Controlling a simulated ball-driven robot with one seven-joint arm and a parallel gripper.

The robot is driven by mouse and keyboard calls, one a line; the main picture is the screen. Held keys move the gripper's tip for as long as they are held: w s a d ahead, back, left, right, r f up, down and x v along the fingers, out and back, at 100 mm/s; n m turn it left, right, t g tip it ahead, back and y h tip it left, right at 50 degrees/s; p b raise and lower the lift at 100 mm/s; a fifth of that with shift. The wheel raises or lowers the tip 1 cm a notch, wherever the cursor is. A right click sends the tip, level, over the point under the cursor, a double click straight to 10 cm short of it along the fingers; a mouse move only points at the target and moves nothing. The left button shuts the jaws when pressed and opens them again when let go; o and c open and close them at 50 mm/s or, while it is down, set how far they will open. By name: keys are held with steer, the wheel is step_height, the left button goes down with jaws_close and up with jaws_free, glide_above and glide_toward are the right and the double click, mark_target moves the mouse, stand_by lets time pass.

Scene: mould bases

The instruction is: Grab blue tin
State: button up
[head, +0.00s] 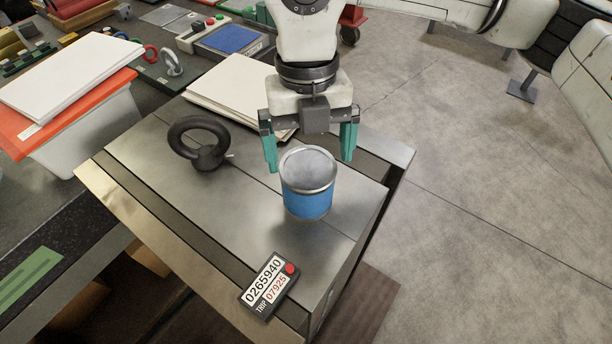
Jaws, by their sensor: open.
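The blue tin (307,198) stands upright on the metal mould base (225,225), near its right side. It has a blue body and a silver rim and top. My gripper (310,164) is above the tin and points down. Its two teal fingers are open, one to the left and one to the right of the tin's top in the picture. The fingers look apart from the tin, and nothing is held. I cannot tell exactly how far the fingertips are above or behind it.
A dark eye bolt (198,142) stands left of the tin on the mould base. A counter (268,286) lies near its front edge. White sheets (238,90) lie behind. A white bin (85,130) stands at left. Open floor (500,200) is at right.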

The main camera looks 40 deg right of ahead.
mark_target(307, 165)
steer(key=shift+s+a+f+p, duration=0.15)
steer(key=shift+f+p, duration=0.35)
steer(key=shift+f, duration=1.15)
steer(key=shift+s+a+f+p, duration=0.15)
steer(key=shift+f+p, duration=0.3)
steer(key=shift+f, duration=1.15)
steer(key=shift+c, duration=0.4)
steer(key=shift+r, duration=0.1)
steer(key=c, duration=1.1)
